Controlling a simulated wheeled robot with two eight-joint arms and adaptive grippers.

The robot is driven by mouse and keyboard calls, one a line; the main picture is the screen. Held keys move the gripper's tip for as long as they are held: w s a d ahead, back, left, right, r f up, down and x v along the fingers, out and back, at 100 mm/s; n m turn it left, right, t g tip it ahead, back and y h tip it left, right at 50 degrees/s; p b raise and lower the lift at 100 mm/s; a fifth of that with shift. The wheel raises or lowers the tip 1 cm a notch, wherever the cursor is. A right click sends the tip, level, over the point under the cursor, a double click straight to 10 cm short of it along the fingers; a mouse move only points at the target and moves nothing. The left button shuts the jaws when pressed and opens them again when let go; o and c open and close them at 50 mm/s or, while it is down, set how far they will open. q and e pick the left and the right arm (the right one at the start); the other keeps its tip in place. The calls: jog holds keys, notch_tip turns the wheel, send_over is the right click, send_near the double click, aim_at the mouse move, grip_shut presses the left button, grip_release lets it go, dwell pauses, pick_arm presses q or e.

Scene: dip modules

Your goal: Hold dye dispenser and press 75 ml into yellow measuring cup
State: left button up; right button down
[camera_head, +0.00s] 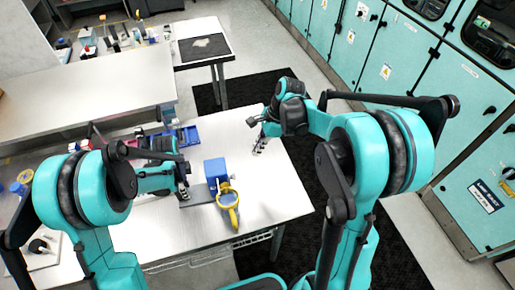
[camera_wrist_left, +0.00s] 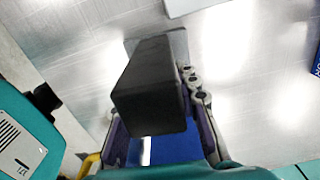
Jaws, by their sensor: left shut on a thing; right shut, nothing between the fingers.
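The dye dispenser shows in the head view as a blue block (camera_head: 215,172) on the worktable, with a grey slab beside it. My left gripper (camera_head: 184,192) is at its left side, shut on it. In the left wrist view a dark block (camera_wrist_left: 150,90) fills the space at the fingers and partly hides them; what lies below it is hard to make out. The yellow measuring cup (camera_head: 229,200) stands just in front of the dispenser. My right gripper (camera_head: 261,146) is shut and empty, above the table to the right of the dispenser and apart from it.
The white worktable (camera_head: 180,238) is bare in front of the cup and to its right. A blue-purple tray (camera_head: 186,136) lies behind the dispenser. Another bench (camera_head: 75,110) stands beyond. Teal cabinets (camera_head: 400,70) line the right.

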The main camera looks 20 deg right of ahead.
pick_arm(q)
jog(key=o, duration=1.2)
jog(key=shift+c, duration=0.2)
jog(key=shift+r, duration=0.15)
notch_tip(320, 180, up, 9)
jog(key=p, duration=0.5)
